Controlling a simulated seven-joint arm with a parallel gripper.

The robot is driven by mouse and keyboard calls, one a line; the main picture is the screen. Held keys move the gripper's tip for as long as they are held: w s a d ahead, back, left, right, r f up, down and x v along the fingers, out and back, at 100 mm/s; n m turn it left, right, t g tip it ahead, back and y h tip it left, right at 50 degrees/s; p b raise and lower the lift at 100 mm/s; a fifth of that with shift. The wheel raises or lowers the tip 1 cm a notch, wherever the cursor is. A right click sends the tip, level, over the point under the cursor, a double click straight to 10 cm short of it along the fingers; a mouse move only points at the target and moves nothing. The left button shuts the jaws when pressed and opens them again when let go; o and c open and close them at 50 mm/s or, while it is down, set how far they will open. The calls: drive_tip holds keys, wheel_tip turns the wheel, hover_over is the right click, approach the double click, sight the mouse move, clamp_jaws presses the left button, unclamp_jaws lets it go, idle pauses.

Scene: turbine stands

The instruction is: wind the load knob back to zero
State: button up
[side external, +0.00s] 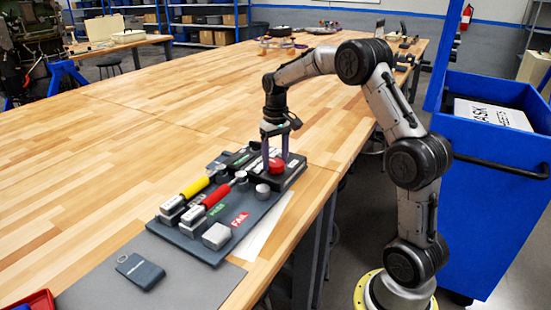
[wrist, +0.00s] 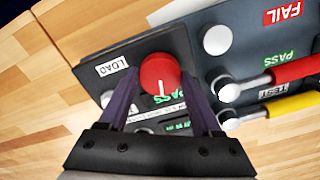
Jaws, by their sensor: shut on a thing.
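The red load knob (wrist: 159,72) is round, with a short white pointer line on its face aimed at the lower edge of the wrist view. A white LOAD label (wrist: 112,65) sits beside it on a dark box. In the side view the red knob (side external: 276,165) is on top of the dark box (side external: 292,178) at the panel's far end. My gripper (wrist: 159,78) has one purple finger on each side of the knob and is shut on it. In the side view my gripper (side external: 275,155) points down over the box. Any zero mark is hidden or too small to read.
The grey panel (side external: 222,244) carries a yellow-handled lever (side external: 194,187), a red-handled lever (side external: 216,196), a red FAIL label (side external: 240,219), and pale round buttons. A dark tag (side external: 140,270) lies on the grey mat. A blue cart (side external: 490,180) stands right.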

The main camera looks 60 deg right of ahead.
sight(276, 162)
drive_tip(key=c, duration=0.4)
drive_tip(key=shift+n, duration=1.3)
drive_tip(key=shift+c, duration=0.2)
drive_tip(key=o, duration=1.4)
drive_tip(key=shift+r, duration=0.1)
wheel_tip(276, 162, up, 14)
drive_tip(key=shift+f, duration=0.15)
